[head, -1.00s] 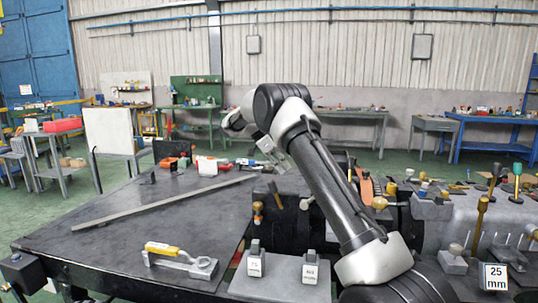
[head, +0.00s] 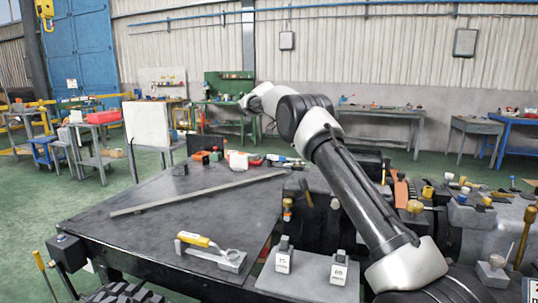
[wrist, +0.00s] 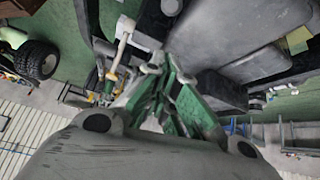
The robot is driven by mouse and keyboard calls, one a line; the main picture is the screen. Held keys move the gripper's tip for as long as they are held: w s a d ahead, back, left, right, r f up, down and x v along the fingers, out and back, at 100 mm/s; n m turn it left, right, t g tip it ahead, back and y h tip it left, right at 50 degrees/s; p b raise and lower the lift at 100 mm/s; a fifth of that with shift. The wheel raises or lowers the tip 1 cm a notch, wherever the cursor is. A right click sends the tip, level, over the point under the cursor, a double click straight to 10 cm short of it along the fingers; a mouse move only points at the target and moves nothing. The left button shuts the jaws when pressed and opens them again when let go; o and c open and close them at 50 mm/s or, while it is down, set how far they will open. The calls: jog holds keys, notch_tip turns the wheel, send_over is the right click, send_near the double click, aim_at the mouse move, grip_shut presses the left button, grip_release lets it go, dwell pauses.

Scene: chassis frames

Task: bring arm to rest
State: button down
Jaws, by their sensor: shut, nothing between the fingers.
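My arm (head: 345,180) rises from the lower right of the head view to a high, bent elbow. Its wrist end (head: 262,100) reaches away to the upper left, above the dark table's far side. My gripper itself cannot be made out in the head view. In the wrist view my gripper (wrist: 165,75) shows its greenish fingers drawn together, shut and empty. It is clear of the table in the head view, with nothing hanging from it.
The dark table (head: 150,240) carries a long metal bar (head: 200,193) and a yellow-handled clamp (head: 210,250). Two labelled blocks (head: 283,258) stand near its front edge. Tools and fittings crowd the right side under my arm. Green floor (head: 60,215) is open at the left.

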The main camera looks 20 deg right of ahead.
jog(key=f+n, duration=0.2)
jog(key=n, duration=0.1)
jog(key=a+f+n, duration=0.1)
jog(key=f+n, duration=0.2)
jog(key=f+n+y, duration=0.1)
jog(key=f+n, duration=0.2)
jog(key=n, duration=0.1)
jog(key=shift+a+f+t, duration=0.1)
jog(key=shift+a+t, duration=0.15)
jog(key=shift+t, duration=0.05)
jog(key=s+r+n+t+y, duration=0.1)
jog(key=s+r+n+t, duration=0.1)
jog(key=s, duration=1.4)
jog(key=s+r+n+t+y, duration=0.2)
jog(key=s+r+n, duration=0.2)
jog(key=s, duration=1.2)
jog(key=s+r+n+t+y, duration=0.2)
jog(key=s+n, duration=0.4)
jog(key=s, duration=1)
jog(key=shift+s+a+r+t, duration=0.25)
jog(key=shift+r+t, duration=0.35)
jog(key=shift+r, duration=0.5)
